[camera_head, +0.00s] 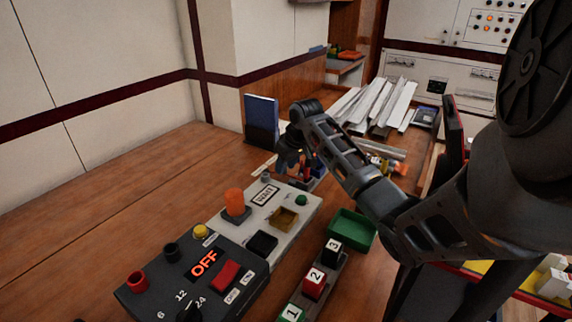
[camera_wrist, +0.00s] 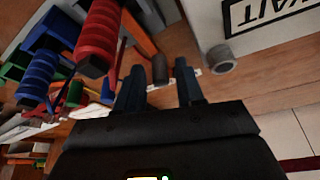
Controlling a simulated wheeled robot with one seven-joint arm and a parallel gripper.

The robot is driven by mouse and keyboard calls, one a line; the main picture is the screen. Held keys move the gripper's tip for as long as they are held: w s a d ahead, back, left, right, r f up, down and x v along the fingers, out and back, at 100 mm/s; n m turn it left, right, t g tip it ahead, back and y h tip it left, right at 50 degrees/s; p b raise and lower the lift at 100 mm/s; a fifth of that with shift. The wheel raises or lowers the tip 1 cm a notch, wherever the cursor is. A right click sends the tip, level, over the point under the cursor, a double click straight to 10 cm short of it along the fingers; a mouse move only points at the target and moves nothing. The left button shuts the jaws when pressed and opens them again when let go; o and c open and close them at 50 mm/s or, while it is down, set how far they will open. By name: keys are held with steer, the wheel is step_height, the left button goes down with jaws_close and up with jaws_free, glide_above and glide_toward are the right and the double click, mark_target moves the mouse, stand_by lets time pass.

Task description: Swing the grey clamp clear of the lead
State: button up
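My gripper (camera_wrist: 160,88) shows in the wrist view with its two dark blue fingers apart. A short dark grey post (camera_wrist: 160,68), perhaps part of the grey clamp, shows between and beyond the fingertips; I cannot tell whether they touch it. A light grey round socket (camera_wrist: 220,59) is to the right of the fingers. In the head view my gripper (camera_head: 291,160) is over the far end of the white board (camera_head: 308,203), largely hidden by my arm. The grey socket (camera_head: 266,176) shows at that end. I cannot make out the lead clearly.
Red (camera_wrist: 96,38) and blue ribbed handles (camera_wrist: 38,76) stand close left of the fingers. The board carries an orange cylinder (camera_head: 234,201) and a WAIT label (camera_head: 265,195). A black box reading OFF (camera_head: 204,263) and a green tray (camera_head: 352,230) are nearer. The bench left is clear.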

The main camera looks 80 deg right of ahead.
mark_target(286, 170)
jaws_close()
steer(key=shift+a+r+n+p, duration=0.15)
steer(key=shift+n+p, duration=0.15)
steer(key=shift+p, duration=0.3)
steer(key=shift+w+a+y+p, duration=0.1)
steer(key=shift+y+p, duration=0.2)
steer(key=shift+p, duration=0.05)
steer(key=n+p, duration=0.2)
steer(key=shift+a+n+y, duration=0.3)
steer(key=shift+y, duration=0.1)
steer(key=n, duration=0.2)
steer(key=a+n+y+p, duration=0.1)
steer(key=n, duration=0.1)
steer(key=shift+s+n+t+y, duration=0.2)
steer(key=shift+n+t+y, duration=0.1)
steer(key=shift+s+a+n+y, duration=0.25)
steer(key=shift+n+y, duration=0.15)
steer(key=shift+n, duration=0.65)
steer(key=shift+s+a+n+y, duration=0.15)
steer(key=shift+n+y, duration=0.25)
steer(key=shift+n, duration=0.65)
steer(key=shift+a, duration=0.1)
